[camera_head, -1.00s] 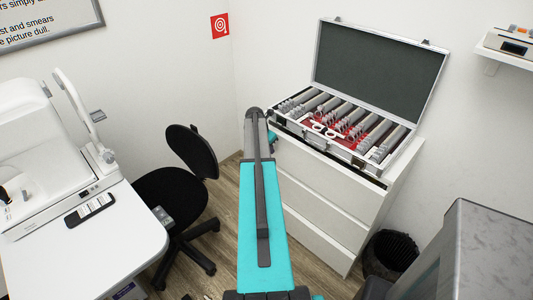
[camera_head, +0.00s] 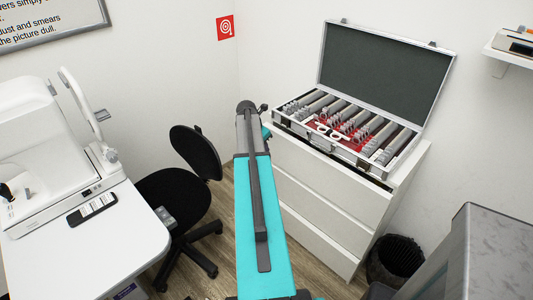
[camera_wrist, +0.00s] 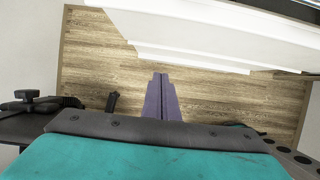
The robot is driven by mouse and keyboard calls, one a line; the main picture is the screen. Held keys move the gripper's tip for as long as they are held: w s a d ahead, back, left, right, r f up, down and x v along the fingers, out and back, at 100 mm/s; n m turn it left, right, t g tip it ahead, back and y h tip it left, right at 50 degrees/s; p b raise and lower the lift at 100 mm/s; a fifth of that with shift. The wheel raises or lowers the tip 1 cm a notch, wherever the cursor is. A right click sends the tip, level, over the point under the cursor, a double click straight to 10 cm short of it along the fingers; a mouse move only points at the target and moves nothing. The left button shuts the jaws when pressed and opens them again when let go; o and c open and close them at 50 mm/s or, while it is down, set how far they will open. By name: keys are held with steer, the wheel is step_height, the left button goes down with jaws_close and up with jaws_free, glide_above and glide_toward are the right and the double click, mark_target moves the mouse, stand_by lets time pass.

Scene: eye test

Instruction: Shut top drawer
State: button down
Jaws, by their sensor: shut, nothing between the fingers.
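The white cabinet (camera_head: 411,176) stands right of centre in the head view. Its top drawer (camera_head: 312,178) seems to stand slightly out, with a dark gap along its upper edge at the right. Two lower drawer fronts show beneath it. My arm reaches toward the cabinet's left end, and its far end hides part of that corner. My gripper (camera_wrist: 161,77) shows in the wrist view, with its purple fingers together and empty over the wood floor. White drawer fronts (camera_wrist: 215,25) lie beyond the fingertips, apart from them in the picture. Any contact is hidden from the head view.
An open lens case (camera_head: 385,67) rests on the cabinet top. A black chair (camera_head: 180,196) stands left of my arm, beside a white table (camera_head: 118,238) with an instrument. A black bin (camera_head: 394,258) stands right of the cabinet. Wood floor (camera_head: 318,270) shows between.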

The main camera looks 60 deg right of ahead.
steer(key=shift+b+v, duration=0.35)
steer(key=shift+v, duration=1.55)
